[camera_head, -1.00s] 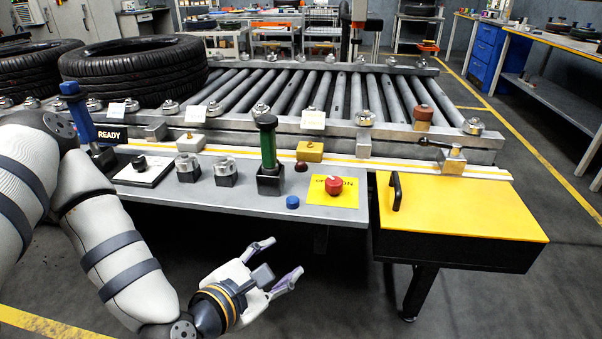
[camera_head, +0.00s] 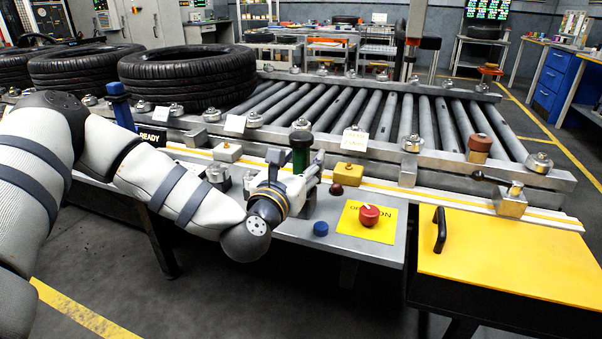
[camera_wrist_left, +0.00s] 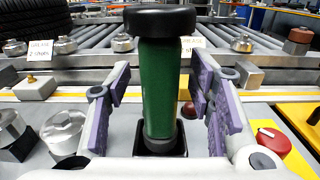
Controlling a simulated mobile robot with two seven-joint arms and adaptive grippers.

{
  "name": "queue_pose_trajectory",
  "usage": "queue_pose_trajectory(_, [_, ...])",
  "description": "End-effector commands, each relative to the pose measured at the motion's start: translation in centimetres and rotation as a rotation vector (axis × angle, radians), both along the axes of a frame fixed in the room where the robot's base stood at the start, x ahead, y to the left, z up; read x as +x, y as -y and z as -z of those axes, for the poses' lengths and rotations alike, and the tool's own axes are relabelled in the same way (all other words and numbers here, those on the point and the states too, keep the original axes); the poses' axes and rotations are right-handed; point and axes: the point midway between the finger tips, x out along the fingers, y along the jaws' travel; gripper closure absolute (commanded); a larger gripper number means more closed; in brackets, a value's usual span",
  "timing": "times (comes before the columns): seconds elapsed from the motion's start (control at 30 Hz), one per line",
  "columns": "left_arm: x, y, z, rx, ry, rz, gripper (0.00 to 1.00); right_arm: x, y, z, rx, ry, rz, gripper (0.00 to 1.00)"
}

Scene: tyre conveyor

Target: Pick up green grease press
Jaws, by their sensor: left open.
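The green grease press (camera_head: 300,151) stands upright on the grey side table of the conveyor, with a black round cap and a black base. In the left wrist view the green grease press (camera_wrist_left: 160,90) is in the middle, between the two purple-padded fingers. My left gripper (camera_head: 308,170) is at the press, and in the wrist view the left gripper (camera_wrist_left: 160,112) is open, with a visible gap on each side of the green body. The gripper hides the lower part of the press in the head view. My right gripper is not in view.
A yellow plate with a red knob (camera_head: 369,215) and a blue button (camera_head: 320,228) lie to the right. Metal fittings and a blue-handled press (camera_head: 120,106) stand to the left. Tyres (camera_head: 188,76) lie on the roller conveyor (camera_head: 375,108) behind. A yellow-topped box (camera_head: 500,258) is at right.

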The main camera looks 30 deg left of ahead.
Motion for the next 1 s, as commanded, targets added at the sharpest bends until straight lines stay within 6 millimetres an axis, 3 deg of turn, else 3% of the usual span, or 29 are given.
queue_pose_trajectory(0.2, [0.1,0.0,0.1,0.0,-0.002,0.0,0.54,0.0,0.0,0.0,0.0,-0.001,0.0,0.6])
queue_pose_trajectory(0.4, [0.1,0.0,0.1,0.0,-0.002,0.0,0.99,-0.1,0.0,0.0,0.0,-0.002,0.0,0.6])
queue_pose_trajectory(0.73, [0.1,0.0,-0.5,0.0,0.003,-0.001,1.0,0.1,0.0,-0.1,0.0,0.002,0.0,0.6])
queue_pose_trajectory(1.0, [0.0,-0.1,-7.3,-0.002,0.017,-0.002,1.0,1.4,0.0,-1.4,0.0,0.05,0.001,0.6])
